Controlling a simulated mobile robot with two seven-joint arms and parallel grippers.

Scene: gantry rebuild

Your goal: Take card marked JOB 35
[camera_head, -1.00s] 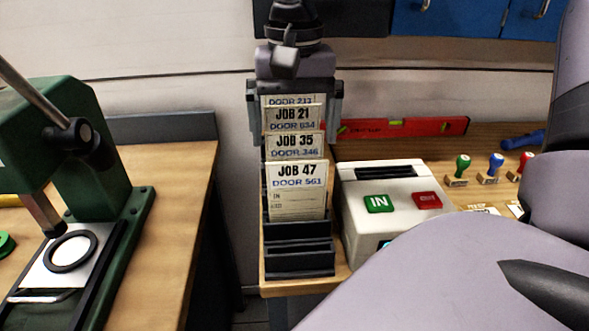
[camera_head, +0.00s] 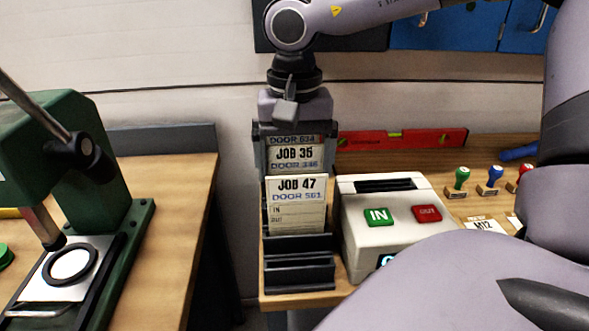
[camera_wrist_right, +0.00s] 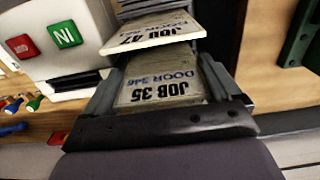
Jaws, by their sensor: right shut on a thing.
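The white card marked JOB 35 (camera_head: 299,156) stands in the dark card rack (camera_head: 300,276), behind the card marked JOB 47 (camera_head: 297,207). Its lower part is hidden by that card. My right gripper (camera_head: 296,162) is pointed down over the rack, its fingers at the two side edges of the JOB 35 card, shut on it. In the right wrist view the JOB 35 card (camera_wrist_right: 165,82) lies between the fingers, with the JOB 47 card (camera_wrist_right: 155,32) beyond it. My left gripper is not in view.
A white box with IN and OUT buttons (camera_head: 385,240) stands close right of the rack. A red level (camera_head: 400,139) lies behind it, and several stamps (camera_head: 489,180) stand further right. A green press (camera_head: 95,200) stands on the left table, across a gap.

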